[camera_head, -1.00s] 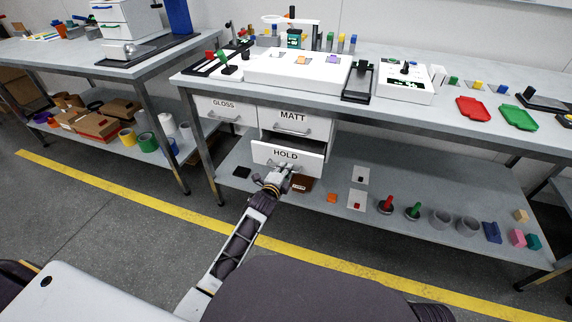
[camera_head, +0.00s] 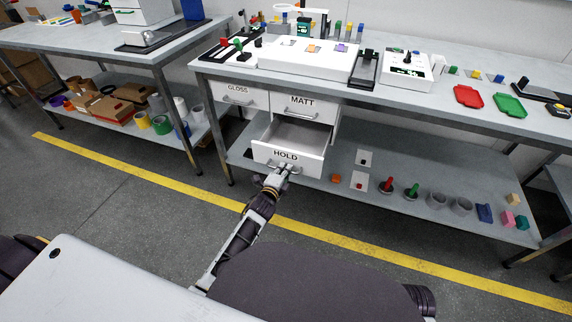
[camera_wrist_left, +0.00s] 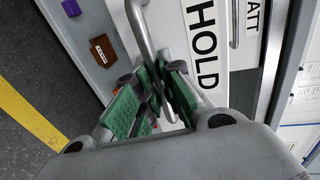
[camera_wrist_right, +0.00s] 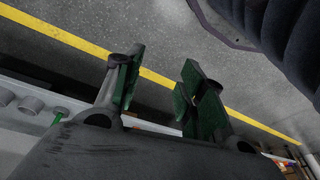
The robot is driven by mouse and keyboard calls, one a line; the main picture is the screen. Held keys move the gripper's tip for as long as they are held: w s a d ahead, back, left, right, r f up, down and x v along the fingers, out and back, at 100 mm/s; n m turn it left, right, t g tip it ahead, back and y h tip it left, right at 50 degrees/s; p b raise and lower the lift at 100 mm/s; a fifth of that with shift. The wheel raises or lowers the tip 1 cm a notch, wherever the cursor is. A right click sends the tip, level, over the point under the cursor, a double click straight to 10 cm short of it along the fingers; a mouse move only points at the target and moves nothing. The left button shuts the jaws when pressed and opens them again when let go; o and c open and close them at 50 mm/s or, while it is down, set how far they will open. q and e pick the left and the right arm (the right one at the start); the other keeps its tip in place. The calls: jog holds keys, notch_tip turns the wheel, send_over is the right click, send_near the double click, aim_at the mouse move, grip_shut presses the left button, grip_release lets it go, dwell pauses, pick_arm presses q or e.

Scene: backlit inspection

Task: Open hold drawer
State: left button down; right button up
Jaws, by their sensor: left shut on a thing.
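The white HOLD drawer (camera_head: 287,157) is pulled out from under the bench, below the MATT drawer (camera_head: 304,108). Its grey inside shows and looks empty. My left gripper (camera_head: 284,171) is at the front of the HOLD drawer, shut on its metal bar handle. In the left wrist view, the green pads of my left gripper (camera_wrist_left: 152,98) close around the handle (camera_wrist_left: 146,42), beside the HOLD label (camera_wrist_left: 204,48). My right gripper (camera_wrist_right: 160,90) shows only in its wrist view. Its green fingers are apart and empty above the floor.
The GLOSS drawer (camera_head: 239,96) is shut at the left. The bench top (camera_head: 440,101) carries trays and fixtures. A lower shelf (camera_head: 400,206) holds several small parts. A yellow line (camera_head: 330,236) crosses the floor, which is clear in front of the drawer.

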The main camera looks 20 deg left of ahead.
pick_arm(q)
jog(key=shift+v, duration=0.95)
pick_arm(e)
jog(key=shift+s+d+f, duration=0.1)
jog(key=shift+s+f, duration=0.45)
pick_arm(q)
jog(key=shift+f, duration=0.25)
jog(key=c, duration=1.5)
grip_release()
pick_arm(e)
jog(key=shift+w+r, duration=0.1)
pick_arm(q)
jog(key=shift+v, duration=6)
